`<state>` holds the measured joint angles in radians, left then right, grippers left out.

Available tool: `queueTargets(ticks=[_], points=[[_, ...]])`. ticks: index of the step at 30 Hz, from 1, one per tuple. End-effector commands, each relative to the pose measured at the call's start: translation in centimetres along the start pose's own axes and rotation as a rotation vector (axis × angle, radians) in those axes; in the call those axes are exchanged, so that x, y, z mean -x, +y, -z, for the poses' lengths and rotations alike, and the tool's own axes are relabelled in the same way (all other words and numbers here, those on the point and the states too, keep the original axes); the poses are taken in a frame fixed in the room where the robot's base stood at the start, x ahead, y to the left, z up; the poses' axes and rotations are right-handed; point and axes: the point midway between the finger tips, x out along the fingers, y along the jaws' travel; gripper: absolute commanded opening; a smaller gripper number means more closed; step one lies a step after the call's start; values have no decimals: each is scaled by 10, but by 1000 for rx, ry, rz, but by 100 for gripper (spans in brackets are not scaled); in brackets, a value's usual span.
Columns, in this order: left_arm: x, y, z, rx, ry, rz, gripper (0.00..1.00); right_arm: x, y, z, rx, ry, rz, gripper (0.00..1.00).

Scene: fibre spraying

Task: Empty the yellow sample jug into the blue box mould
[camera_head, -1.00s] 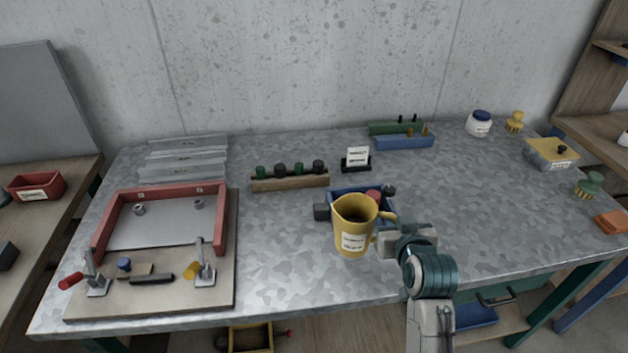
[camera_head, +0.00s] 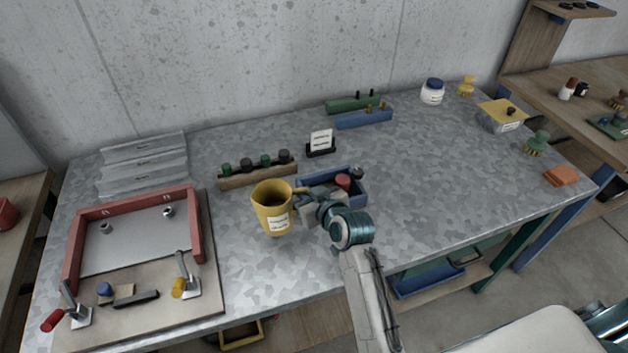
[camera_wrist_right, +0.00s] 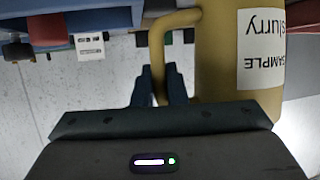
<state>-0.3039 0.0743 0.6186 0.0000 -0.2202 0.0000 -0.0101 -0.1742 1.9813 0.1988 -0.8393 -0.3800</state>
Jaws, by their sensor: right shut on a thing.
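The yellow sample jug (camera_head: 270,215) looks upright, its dark opening facing up and a white label on its front. My right gripper (camera_head: 300,198) is shut on its handle; in the right wrist view the gripper (camera_wrist_right: 160,88) has the handle between its fingers, beside the jug's body (camera_wrist_right: 218,60). An open blue box (camera_head: 350,203) is just right of the jug, partly hidden by my gripper, with a red piece and a dark piece in it. A long blue block with brass pegs (camera_head: 362,119) lies farther back. I cannot tell which blue one is the mould. My left gripper is out of view.
A wooden rack with dark and green knobs (camera_head: 257,176) and a small sign (camera_head: 320,142) stand behind the jug. A red frame on a board (camera_head: 135,206) with clamps lies left. A white jar (camera_head: 432,92) stands at the back. The table's right middle is clear.

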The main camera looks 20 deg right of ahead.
Motion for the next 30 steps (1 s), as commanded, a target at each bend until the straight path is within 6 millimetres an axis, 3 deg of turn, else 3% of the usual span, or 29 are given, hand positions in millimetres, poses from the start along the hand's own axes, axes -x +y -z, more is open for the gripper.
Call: queueTargets(ticks=[26, 30], points=[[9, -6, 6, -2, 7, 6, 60, -5, 20, 6, -295, -99, 136, 0], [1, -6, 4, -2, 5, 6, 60, -9, 24, -1, -356, -122, 161, 0]])
